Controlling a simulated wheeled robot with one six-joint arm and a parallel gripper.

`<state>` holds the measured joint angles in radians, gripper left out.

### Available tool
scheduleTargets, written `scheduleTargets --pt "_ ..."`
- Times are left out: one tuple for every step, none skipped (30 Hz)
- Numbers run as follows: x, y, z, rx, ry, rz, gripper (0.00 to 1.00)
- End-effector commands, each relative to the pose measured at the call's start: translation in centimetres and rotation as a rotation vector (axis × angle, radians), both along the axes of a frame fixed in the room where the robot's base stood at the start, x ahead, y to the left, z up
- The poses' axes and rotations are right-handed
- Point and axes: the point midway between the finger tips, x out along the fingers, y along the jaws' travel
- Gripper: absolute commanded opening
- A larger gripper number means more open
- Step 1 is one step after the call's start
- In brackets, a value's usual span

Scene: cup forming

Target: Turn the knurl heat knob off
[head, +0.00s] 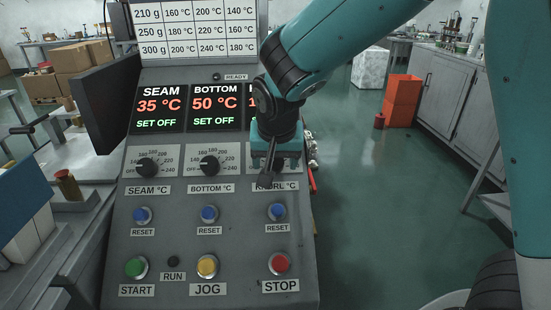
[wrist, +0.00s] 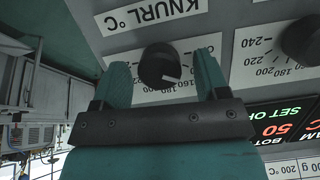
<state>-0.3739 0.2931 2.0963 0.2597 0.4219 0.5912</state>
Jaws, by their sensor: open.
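The knurl knob (wrist: 160,66) is a black round dial in the wrist view, upside down there. Its white mark points right and slightly down in that picture, towards the low part of its scale, not at the label side. My gripper (wrist: 161,60) is open, with one teal finger on either side of the knob and a gap at each side; I cannot tell the depth. In the head view my gripper (head: 270,168) is over the knurl dial and hides the knob. The knurl display (head: 252,101) is mostly hidden by my arm; a red 1 shows.
The seam knob (head: 148,168) and bottom knob (head: 209,166) are to the left; their displays read SET OFF. Blue reset buttons (head: 277,211) and the red stop button (head: 279,263) lie below on the panel. Open floor is to the right.

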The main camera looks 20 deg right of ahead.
Motion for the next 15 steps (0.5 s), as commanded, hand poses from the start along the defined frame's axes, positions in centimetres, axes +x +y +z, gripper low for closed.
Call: scheduleTargets --pt "0.03 -0.02 -0.09 0.0 0.0 0.0 0.68" --pt "0.04 -0.02 -0.12 0.0 0.0 0.0 0.68" --pt "0.05 -0.01 -0.13 0.0 0.0 0.0 0.68" --pt "0.05 -0.01 -0.13 0.0 0.0 0.0 0.68" --pt "0.05 -0.01 -0.12 0.0 0.0 0.0 0.68" --pt "0.05 -0.01 -0.12 0.0 0.0 0.0 0.68" --pt "0.04 -0.01 -0.11 0.0 0.0 0.0 0.68" --pt "0.04 -0.01 -0.11 0.0 0.0 0.0 0.68" --pt "0.04 -0.01 -0.11 0.0 0.0 0.0 0.58" --pt "0.04 -0.01 -0.1 0.0 0.0 0.0 0.52" --pt "0.04 -0.01 -0.1 0.0 0.0 0.0 0.45" --pt "0.04 -0.01 -0.1 0.0 0.0 0.0 0.35" --pt "0.04 -0.01 -0.1 0.0 0.0 0.0 0.29" --pt "0.04 -0.01 -0.09 0.0 0.0 0.0 0.22" --pt "0.04 -0.01 -0.09 0.0 0.0 0.0 0.18"
